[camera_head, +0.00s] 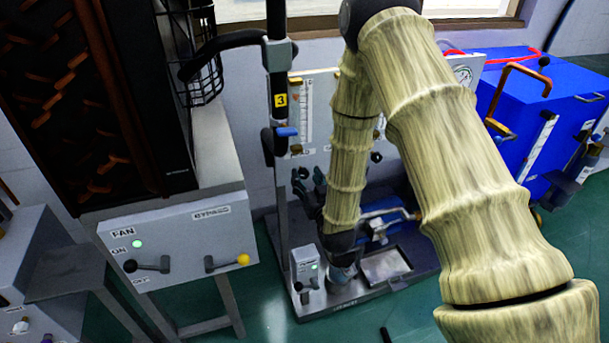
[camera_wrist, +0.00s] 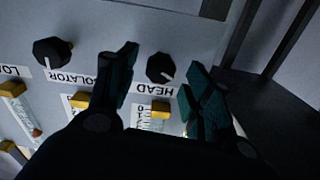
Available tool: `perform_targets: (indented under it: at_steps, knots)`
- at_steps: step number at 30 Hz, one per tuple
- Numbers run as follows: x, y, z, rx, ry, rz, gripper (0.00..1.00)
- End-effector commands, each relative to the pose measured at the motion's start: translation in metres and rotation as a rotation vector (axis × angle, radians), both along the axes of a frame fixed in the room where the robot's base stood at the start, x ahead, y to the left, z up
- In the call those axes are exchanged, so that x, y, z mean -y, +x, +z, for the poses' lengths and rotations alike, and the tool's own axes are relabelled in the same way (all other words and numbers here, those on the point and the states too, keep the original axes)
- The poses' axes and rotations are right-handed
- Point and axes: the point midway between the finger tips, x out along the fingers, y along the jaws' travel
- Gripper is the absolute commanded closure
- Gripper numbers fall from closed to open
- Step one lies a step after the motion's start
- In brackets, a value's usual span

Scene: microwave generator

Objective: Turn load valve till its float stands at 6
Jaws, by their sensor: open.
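In the wrist view a pale panel carries a "HEAD" label (camera_wrist: 155,89), an "ISOLATOR" label (camera_wrist: 75,78) and, cut by the left edge, a label starting "LO" (camera_wrist: 9,71). A black knob (camera_wrist: 160,69) beside "HEAD" shows between my fingertips; contact cannot be told. Another black knob (camera_wrist: 50,52) is near "ISOLATOR". No knob shows by "LO". The scale tube by "LO" (camera_wrist: 22,112) is partly visible; its float reading is not legible. My gripper (camera_wrist: 161,58) is open and empty; it also shows before the panel in the head view (camera_head: 309,176).
A small switch box (camera_head: 305,270) is below my gripper. A FAN control box (camera_head: 180,240) stands left, and a blue cabinet (camera_head: 520,110) right.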

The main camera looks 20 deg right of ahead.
Motion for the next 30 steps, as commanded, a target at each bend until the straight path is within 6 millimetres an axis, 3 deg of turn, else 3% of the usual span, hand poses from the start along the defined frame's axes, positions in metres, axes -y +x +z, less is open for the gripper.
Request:
perform_targets:
  at_steps: [6, 18, 26, 30]
  knots:
    - [-0.001, 0.021, 0.0, 0.001, 0.0, 0.0, 0.49]
    - [-0.001, 0.026, 0.0, -0.001, 0.0, -0.001, 0.49]
    - [0.0, 0.026, 0.0, -0.001, 0.0, -0.001, 0.95]
    - [-0.001, 0.026, 0.0, -0.001, -0.009, -0.001, 0.95]
